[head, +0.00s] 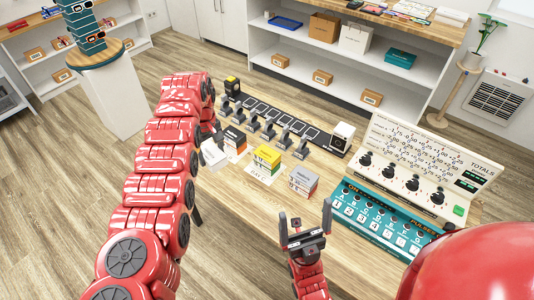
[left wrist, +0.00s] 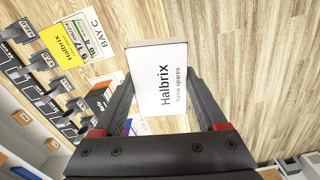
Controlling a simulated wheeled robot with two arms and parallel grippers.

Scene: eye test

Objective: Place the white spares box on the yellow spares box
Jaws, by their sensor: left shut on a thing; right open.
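The white spares box (head: 213,153) is held at the left end of the bench, left of a dark and orange stack. In the left wrist view the white box (left wrist: 160,82) reads "Halbrix frame spares". My left gripper (left wrist: 158,98) is shut on it, one finger at each side. The yellow spares box (head: 267,154) tops a stack to the right of the white box, apart from it. It also shows in the left wrist view (left wrist: 62,44), with its top bare. My right gripper (head: 305,232) is open and empty near the bench's front edge.
The dark and orange stack (head: 235,137) stands between the white and yellow boxes. A grey-topped stack (head: 303,180) stands right of the yellow one. A row of dark stands (head: 268,129) runs behind. A teal-and-cream panel with knobs (head: 415,180) fills the right side.

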